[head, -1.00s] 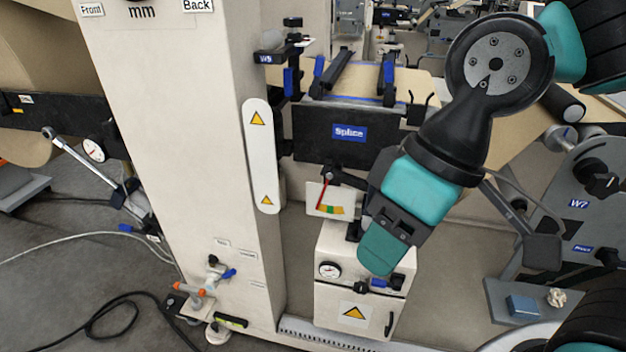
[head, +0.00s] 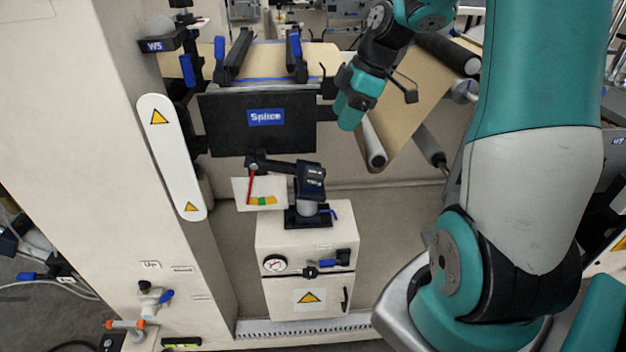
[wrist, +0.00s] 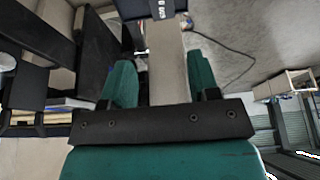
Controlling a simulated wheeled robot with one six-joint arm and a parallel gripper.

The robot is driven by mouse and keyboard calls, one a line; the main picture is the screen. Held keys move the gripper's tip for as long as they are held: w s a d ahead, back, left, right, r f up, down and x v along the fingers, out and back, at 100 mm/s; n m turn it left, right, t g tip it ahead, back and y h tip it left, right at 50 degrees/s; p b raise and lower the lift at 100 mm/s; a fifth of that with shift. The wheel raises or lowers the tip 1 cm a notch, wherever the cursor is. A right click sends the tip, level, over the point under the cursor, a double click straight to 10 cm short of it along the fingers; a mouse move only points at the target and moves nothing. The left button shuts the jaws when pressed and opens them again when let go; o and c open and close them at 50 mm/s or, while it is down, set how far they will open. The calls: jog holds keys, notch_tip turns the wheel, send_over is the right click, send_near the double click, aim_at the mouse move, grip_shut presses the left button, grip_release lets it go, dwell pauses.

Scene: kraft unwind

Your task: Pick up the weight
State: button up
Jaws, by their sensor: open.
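No object in view is plainly marked as a weight. A black block with small white lettering (head: 309,180) sits at the end of a dark lever, above a short grey post on a cream cabinet (head: 305,240); I cannot tell if it is the weight. My gripper (head: 350,112) hangs above and to the right of this block, apart from it, beside the black Splice panel (head: 265,118). In the wrist view my gripper (wrist: 160,65) has its two teal fingers spread with no held object visible. A dark lettered piece (wrist: 162,9) shows beyond them.
A cream machine column (head: 110,150) stands at left. A card with a red pointer (head: 260,193) hangs by the lever. Rollers with brown paper (head: 400,105) are behind and right of my gripper. Grey floor lies at lower left.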

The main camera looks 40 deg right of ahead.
send_near(314, 172)
jog(key=x, duration=0.5)
jog(key=shift+d+f+p, duration=0.15)
jog(key=shift+f+p, duration=0.1)
jog(key=shift+p, duration=0.05)
jog(key=shift+p+x, duration=0.5)
jog(key=shift+x, duration=2.3)
jog(key=shift+r, duration=0.15)
jog(key=shift+c, duration=0.4)
jog(key=c, duration=0.9)
